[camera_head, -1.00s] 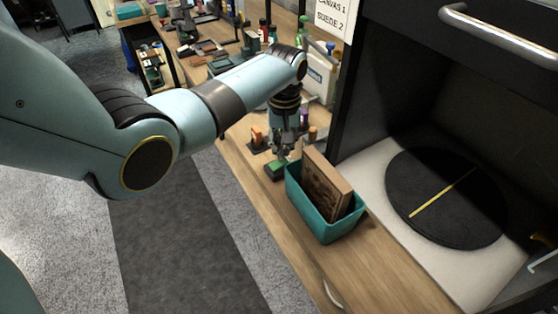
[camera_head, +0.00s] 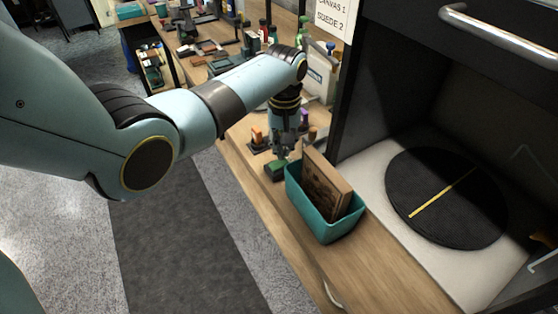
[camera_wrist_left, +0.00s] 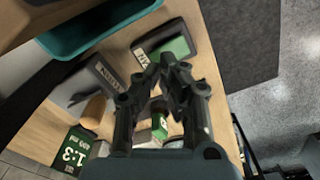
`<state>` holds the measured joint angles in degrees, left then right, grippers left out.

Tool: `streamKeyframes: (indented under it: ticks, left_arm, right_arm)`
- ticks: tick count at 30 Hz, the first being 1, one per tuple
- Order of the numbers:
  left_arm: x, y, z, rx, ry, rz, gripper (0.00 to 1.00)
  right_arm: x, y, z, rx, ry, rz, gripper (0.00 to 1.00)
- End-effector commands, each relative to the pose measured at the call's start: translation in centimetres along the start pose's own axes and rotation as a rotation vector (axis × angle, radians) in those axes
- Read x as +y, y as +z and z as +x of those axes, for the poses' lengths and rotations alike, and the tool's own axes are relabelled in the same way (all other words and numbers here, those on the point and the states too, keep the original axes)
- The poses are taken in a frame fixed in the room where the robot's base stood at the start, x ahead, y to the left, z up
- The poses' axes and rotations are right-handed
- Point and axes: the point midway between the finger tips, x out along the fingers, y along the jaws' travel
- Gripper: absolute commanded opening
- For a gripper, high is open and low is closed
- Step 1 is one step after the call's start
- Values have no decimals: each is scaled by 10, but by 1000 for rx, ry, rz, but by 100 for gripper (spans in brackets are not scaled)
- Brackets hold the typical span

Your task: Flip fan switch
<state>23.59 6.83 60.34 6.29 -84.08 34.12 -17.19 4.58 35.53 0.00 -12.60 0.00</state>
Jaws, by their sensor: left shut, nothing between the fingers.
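A small dark block with a green face and a white label (camera_wrist_left: 176,42) sits on the wooden bench top in the left wrist view. Its label is upside down and partly hidden, and looks like FAN. The same green block shows in the head view (camera_head: 275,170), beside the teal bin. My left gripper (camera_head: 281,151) points down just above and behind this block. In the wrist view its fingertips (camera_wrist_left: 172,64) are together and empty, at the block's near edge. I cannot tell whether they touch it. My right gripper is not in view.
The teal bin (camera_head: 318,223) holding a brown framed board (camera_head: 327,187) stands close to the left gripper. A dark cabinet with a round black turntable (camera_head: 447,200) is at the right. A second labelled block (camera_wrist_left: 98,80) and small bottles crowd the bench nearby.

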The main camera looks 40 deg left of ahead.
Motion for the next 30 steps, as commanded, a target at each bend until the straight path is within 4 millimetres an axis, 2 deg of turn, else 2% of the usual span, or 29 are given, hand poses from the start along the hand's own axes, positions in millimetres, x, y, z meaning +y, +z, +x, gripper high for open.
streamKeyframes:
  ticks: [30]
  left_arm:
    - [0,0,9,0,0,0,0]
  right_arm:
    - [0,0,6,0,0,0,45]
